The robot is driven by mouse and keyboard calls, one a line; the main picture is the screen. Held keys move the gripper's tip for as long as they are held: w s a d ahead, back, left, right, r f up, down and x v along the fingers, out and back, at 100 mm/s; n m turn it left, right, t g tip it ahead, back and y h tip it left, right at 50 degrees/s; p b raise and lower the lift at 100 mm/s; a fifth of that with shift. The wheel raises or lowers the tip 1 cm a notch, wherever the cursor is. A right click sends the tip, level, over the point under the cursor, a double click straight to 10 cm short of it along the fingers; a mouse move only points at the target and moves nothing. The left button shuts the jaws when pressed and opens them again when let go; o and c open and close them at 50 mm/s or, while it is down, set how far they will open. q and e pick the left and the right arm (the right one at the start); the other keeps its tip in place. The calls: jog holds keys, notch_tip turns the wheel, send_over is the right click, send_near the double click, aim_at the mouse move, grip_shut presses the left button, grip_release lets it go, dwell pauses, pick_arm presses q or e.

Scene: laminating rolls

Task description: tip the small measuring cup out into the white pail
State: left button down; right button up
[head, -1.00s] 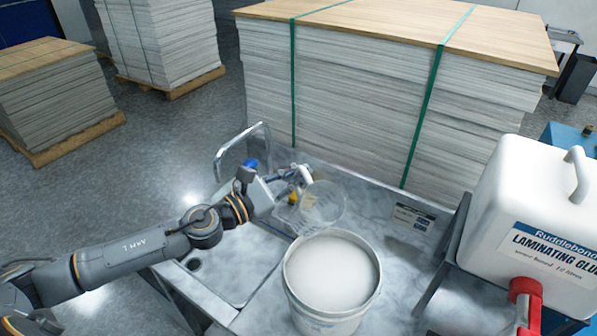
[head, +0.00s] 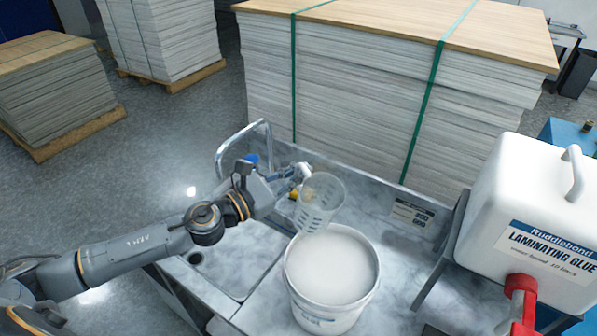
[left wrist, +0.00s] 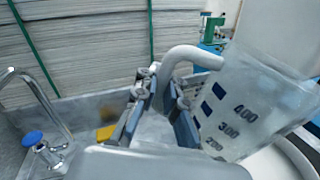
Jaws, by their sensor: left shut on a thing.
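The clear measuring cup (head: 322,190) has dark scale marks. My left gripper (head: 296,178) is shut on its handle. In the left wrist view the fingers (left wrist: 162,108) close around the pale curved handle (left wrist: 186,56), and the cup (left wrist: 232,118) leans a little, with its numbers showing. The white pail (head: 308,304) stands on the bench with pale, whitish contents up near its rim. The cup is above the pail's back left rim, close to it in the head view. I cannot tell what is in the cup. My right gripper is out of view.
A sink basin (head: 228,262) with a curved tap (head: 222,150) lies left of the pail. A small yellow item (head: 293,193) is behind the gripper. A white glue container (head: 520,215) with a red spout stands at the right. Strapped board stacks (head: 345,95) stand behind.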

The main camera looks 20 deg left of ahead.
pick_arm(q)
jog(key=shift+r+p, duration=2)
jog(key=shift+r, duration=0.95)
